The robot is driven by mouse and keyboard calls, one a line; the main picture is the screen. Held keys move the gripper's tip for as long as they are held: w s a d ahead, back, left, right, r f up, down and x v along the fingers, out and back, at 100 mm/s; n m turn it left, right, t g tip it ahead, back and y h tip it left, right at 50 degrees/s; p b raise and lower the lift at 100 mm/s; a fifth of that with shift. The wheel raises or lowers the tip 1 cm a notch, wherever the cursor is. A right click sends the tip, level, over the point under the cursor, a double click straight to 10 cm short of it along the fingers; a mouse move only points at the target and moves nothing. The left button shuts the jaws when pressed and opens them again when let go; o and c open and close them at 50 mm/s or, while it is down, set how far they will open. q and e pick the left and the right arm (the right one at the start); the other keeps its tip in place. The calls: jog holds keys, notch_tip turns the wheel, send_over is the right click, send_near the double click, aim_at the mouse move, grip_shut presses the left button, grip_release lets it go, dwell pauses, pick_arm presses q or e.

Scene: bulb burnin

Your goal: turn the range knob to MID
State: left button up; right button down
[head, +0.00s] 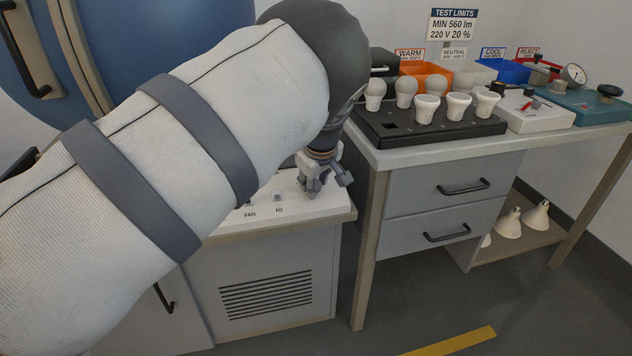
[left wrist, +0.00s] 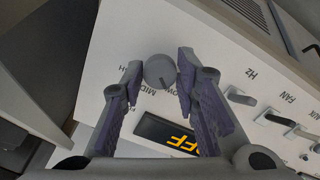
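The range knob (left wrist: 159,70) is a round grey knob on a white panel (left wrist: 235,45). The knob's dark mark points down the picture, toward a label that reads as LOW, partly hidden. In the head view my left gripper (head: 318,182) points down at the panel top, and the knob is hidden there. My right gripper is not in view.
An OFF display (left wrist: 166,133) lies near the knob, with several toggle switches (left wrist: 275,117) to the right. In the head view a workbench (head: 450,145) stands right of the cabinet (head: 265,285), with a black bulb tray (head: 400,138) on it.

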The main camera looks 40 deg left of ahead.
pick_arm(q)
grip_shut()
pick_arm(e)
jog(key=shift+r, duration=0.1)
pick_arm(q)
jog(key=m+p, duration=0.1)
jog(key=m, duration=0.2)
jog(key=shift+r+m, duration=0.1)
jog(key=shift+m, duration=0.3)
jog(key=m, duration=0.3)
jog(key=shift+p, duration=0.4)
jog(key=shift+m, duration=1.4)
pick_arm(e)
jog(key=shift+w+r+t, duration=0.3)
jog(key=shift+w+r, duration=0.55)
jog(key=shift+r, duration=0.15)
